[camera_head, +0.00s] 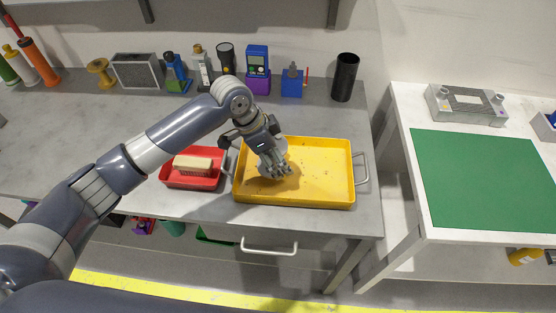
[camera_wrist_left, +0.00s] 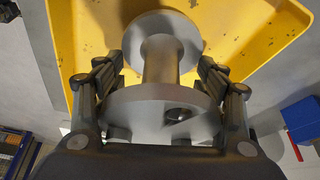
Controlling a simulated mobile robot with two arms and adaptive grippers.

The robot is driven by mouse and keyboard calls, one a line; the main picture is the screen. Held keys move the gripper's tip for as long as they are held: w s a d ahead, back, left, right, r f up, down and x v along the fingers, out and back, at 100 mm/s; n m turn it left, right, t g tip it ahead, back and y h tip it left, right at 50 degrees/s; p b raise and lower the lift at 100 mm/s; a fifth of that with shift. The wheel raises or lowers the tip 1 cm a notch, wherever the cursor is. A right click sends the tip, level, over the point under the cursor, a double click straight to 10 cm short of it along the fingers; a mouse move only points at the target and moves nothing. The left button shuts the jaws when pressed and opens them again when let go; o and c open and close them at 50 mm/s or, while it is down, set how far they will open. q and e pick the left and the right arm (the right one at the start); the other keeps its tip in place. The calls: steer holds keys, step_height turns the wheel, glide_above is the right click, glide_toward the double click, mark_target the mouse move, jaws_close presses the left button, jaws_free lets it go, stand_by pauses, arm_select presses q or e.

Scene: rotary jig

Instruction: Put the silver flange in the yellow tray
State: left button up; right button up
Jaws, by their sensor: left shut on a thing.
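The silver flange (camera_wrist_left: 165,62) is spool-shaped, with a wide disc at each end of a narrower neck. My left gripper (camera_head: 276,168) is shut on it, with a finger on each side in the left wrist view (camera_wrist_left: 158,72). In the head view the gripper points down over the left part of the yellow tray (camera_head: 325,190) and hides most of the flange. The far disc faces the tray floor; I cannot tell whether it touches it. My right gripper is not in view.
A red tray (camera_head: 190,184) with a pale-topped block (camera_head: 193,164) stands just left of the yellow tray. A black cylinder (camera_head: 344,78) and several tools line the back of the grey table. The yellow tray's right half is clear. A green mat (camera_head: 485,180) lies on the white table.

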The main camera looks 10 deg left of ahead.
arm_select(q)
step_height(320, 180, down, 2)
steer(key=shift+f, duration=0.1)
steer(key=o, duration=1.2)
steer(key=shift+f, duration=0.15)
steer(key=shift+o, duration=0.2)
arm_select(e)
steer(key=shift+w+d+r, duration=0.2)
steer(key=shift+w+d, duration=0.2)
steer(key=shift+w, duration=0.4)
arm_select(q)
steer(key=b+v, duration=0.1)
steer(key=v, duration=1.1)
steer(key=shift+s, duration=0.1)
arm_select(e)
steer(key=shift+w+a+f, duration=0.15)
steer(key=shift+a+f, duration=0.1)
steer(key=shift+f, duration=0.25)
